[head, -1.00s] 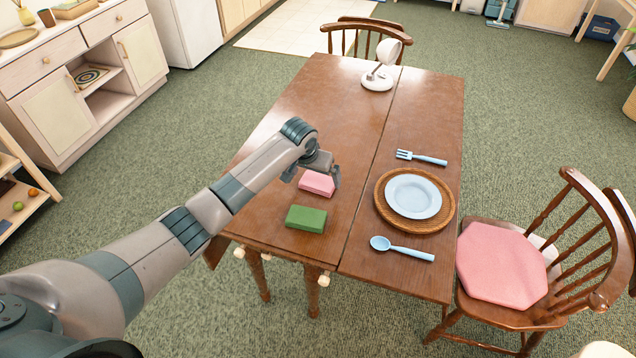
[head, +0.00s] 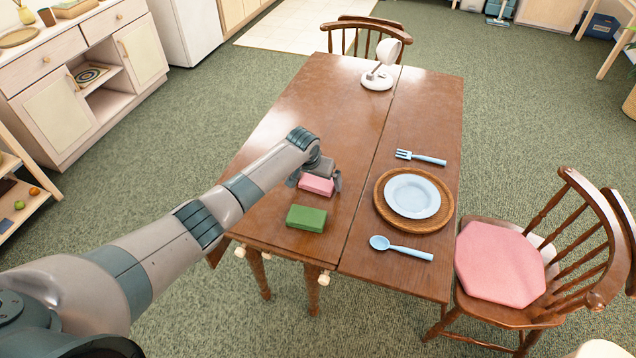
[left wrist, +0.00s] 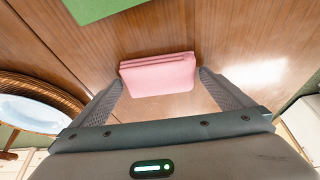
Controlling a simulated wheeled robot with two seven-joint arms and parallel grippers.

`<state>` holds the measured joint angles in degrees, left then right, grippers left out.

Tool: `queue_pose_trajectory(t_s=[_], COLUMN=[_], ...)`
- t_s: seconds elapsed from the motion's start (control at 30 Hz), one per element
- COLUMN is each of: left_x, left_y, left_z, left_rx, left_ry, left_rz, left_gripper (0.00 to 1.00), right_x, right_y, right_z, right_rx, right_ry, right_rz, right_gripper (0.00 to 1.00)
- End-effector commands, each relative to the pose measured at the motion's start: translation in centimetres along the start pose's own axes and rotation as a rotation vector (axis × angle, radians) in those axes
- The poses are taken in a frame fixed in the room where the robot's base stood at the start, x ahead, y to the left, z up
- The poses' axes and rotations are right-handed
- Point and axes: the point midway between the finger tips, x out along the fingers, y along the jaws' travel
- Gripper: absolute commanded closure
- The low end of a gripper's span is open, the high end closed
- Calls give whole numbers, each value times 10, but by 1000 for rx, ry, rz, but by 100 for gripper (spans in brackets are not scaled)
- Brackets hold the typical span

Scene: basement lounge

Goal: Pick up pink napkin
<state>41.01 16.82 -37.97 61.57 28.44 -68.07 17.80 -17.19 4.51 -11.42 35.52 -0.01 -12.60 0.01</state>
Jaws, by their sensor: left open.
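The pink napkin (head: 317,186) is a folded block lying on the brown wooden table (head: 330,110). My left gripper (head: 317,182) is over it with its fingers low on either side, close to the table top. In the left wrist view the napkin (left wrist: 158,75) shows between the two spread fingers of the gripper (left wrist: 160,88), at their tips. The fingers are open, and I see no firm grip on it. The arm hides part of the napkin's far side in the head view. My right gripper does not show.
A green folded napkin (head: 306,218) lies just in front of the pink one. A white lamp (head: 377,80) stands at the back.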

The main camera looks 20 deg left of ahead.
Motion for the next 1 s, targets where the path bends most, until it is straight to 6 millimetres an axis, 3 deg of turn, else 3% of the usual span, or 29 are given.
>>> queue_pose_trajectory(t_s=[0.07, 0.23, 0.67, 0.97, 1.0], left_x=[0, 0, -4, -36, -39], left_y=[0, 0, 0, -1, 7], left_z=[0, 0, -2, -17, -19], left_rx=[0, 0, 0, 0, 2], left_ry=[0, 0, 2, 6, 5], left_rz=[0, 0, 1, 0, 3], left_gripper=[0, 36, 36, 36, 36], right_x=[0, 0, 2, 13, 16], right_y=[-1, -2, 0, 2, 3], right_z=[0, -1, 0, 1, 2], right_rx=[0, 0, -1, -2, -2], right_ry=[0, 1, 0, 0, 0], right_rz=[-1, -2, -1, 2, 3], right_gripper=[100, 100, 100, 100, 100])
